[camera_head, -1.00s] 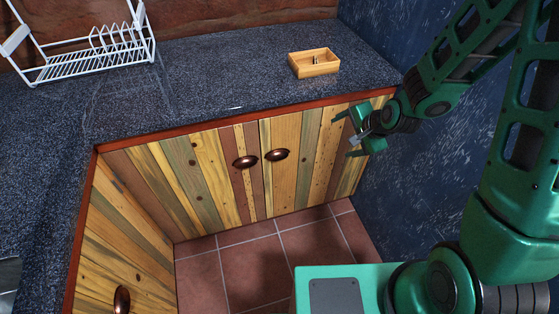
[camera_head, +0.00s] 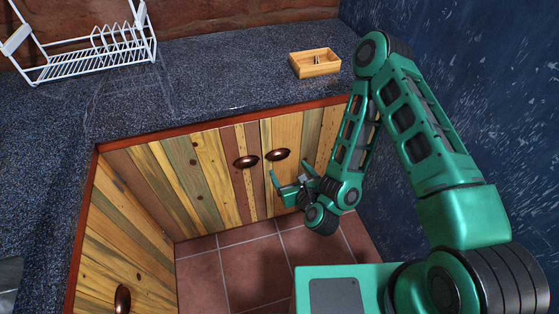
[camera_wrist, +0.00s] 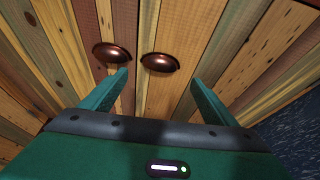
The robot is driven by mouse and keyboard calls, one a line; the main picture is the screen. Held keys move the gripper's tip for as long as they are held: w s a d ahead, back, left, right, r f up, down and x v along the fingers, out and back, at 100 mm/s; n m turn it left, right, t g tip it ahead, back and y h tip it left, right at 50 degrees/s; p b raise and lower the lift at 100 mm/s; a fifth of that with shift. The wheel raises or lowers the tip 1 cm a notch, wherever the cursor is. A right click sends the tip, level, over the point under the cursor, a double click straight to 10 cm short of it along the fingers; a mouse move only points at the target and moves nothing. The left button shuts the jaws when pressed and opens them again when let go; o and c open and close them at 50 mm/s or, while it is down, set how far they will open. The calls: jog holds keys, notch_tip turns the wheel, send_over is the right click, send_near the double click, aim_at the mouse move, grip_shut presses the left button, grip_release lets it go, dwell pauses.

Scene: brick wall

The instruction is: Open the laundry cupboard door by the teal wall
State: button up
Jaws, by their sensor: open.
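The striped wooden cupboard has a left door (camera_head: 195,175) and a right door (camera_head: 285,132), the right one beside the blue-teal wall (camera_head: 460,90). Both doors look shut. The right door's copper cup handle (camera_head: 277,154) sits near the seam, next to the left door's handle (camera_head: 246,162). My gripper (camera_head: 290,172) is open and empty, just below and in front of the right door's handle. In the wrist view the right handle (camera_wrist: 160,62) lies ahead between the fingertips, apart from them; the left handle (camera_wrist: 111,53) lies beyond the left finger.
The dark speckled counter (camera_head: 210,85) with a red edge overhangs the doors. A wooden box (camera_head: 315,64) and a white dish rack (camera_head: 95,60) stand on it. Another cupboard front with a handle (camera_head: 122,299) is at left. The tiled floor (camera_head: 240,262) is clear.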

jog(key=x, duration=1)
jog(key=shift+w+f+m, duration=0.15)
jog(key=shift+f+m, duration=0.15)
jog(key=shift+f, duration=0.2)
jog(key=c, duration=1.2)
jog(key=shift+a, duration=0.25)
jog(key=shift+c, duration=0.3)
jog(key=shift+d, duration=0.15)
